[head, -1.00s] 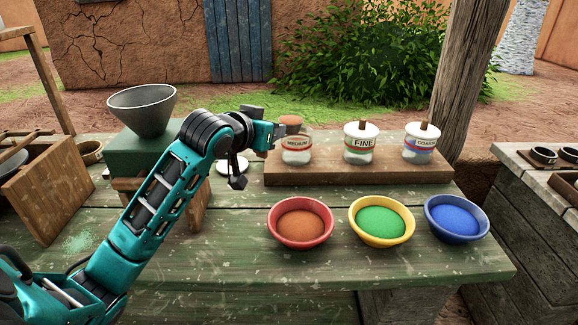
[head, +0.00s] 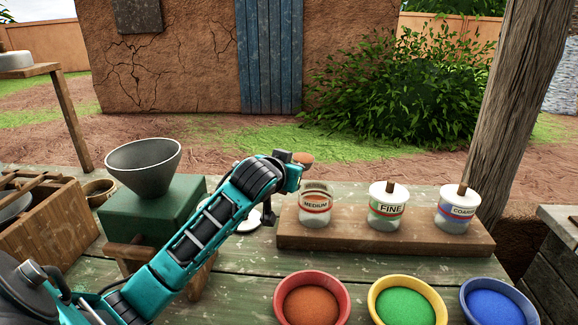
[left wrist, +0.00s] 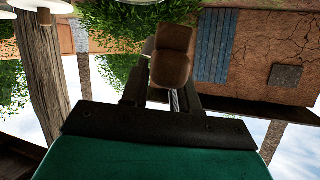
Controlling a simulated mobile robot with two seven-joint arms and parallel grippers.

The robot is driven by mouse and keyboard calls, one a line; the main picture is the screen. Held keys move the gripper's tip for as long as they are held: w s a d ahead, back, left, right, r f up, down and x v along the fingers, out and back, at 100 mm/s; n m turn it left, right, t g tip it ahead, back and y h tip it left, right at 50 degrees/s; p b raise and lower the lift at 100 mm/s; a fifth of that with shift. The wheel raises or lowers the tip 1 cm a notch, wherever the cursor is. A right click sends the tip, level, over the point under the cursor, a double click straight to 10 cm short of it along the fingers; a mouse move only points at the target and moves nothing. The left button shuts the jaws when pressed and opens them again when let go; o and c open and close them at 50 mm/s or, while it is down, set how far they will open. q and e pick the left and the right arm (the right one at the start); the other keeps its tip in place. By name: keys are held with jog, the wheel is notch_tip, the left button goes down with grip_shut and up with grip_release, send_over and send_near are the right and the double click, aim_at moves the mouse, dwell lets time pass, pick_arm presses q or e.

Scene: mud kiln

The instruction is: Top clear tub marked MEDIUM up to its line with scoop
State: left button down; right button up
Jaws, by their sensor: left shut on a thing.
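The clear tub marked MEDIUM (head: 315,207) stands lidless at the left end of a wooden board, with a red band on its label. Its fill level is hard to make out. My left gripper (head: 291,160) is above and slightly left of it, shut on the scoop (head: 303,158). In the left wrist view, a brown part of the scoop (left wrist: 172,58) sits between the fingers. The red bowl (head: 281,300) holds orange-brown grains. My right gripper is not in view.
The FINE tub (head: 388,207) and COARSE tub (head: 457,208), both lidded, share the board (head: 350,240). Yellow (head: 376,303) and blue (head: 468,301) bowls hold green and blue grains. A grey funnel (head: 143,168) stands left on a green box. A white disc (head: 248,222) lies partly behind my arm.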

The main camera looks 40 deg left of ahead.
pick_arm(q)
jog(key=shift+w+d+f+m+t+y+b, duration=0.15)
jog(key=shift+d+f+m+y+b, duration=0.65)
jog(key=shift+m, duration=0.75)
jog(key=shift+w+d+f+m+t+y+b, duration=0.1)
jog(key=shift+w+d+f+m+y+b, duration=0.3)
jog(key=shift+m+y+b, duration=0.9)
jog(key=shift+s+d+f+m+t+y+b, duration=0.1)
jog(key=shift+d+f+m+y+b, duration=0.45)
jog(key=shift+m, duration=1.2)
